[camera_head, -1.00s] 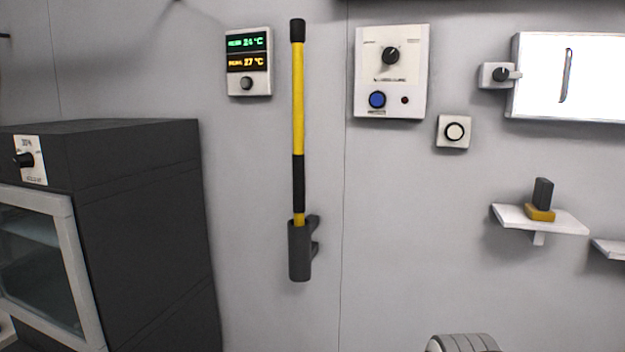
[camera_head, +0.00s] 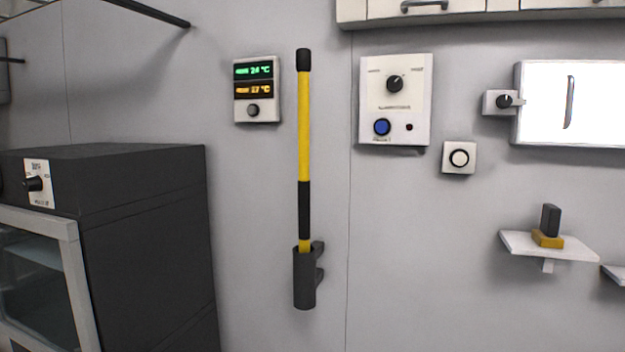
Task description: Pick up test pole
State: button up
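The test pole (camera_head: 305,130) is a yellow rod with a black top cap and a black grip band low down. It stands upright against the grey wall, its lower end inside a dark grey wall holder (camera_head: 304,280). The pole's bottom tip is hidden in the holder. My gripper does not show in the head view.
A dark oven-like cabinet (camera_head: 150,240) stands at the left. Left of the pole is a temperature display (camera_head: 256,90); right of it are a control panel (camera_head: 394,102) and a button box (camera_head: 459,158). A small shelf (camera_head: 575,247) juts out at the right.

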aim_at(303, 56)
jog(key=z, duration=2.25)
jog(key=k, duration=1.9)
jog(key=u, duration=1.55)
jog(key=i, duration=1.05)
jog(key=u, duration=0.1)
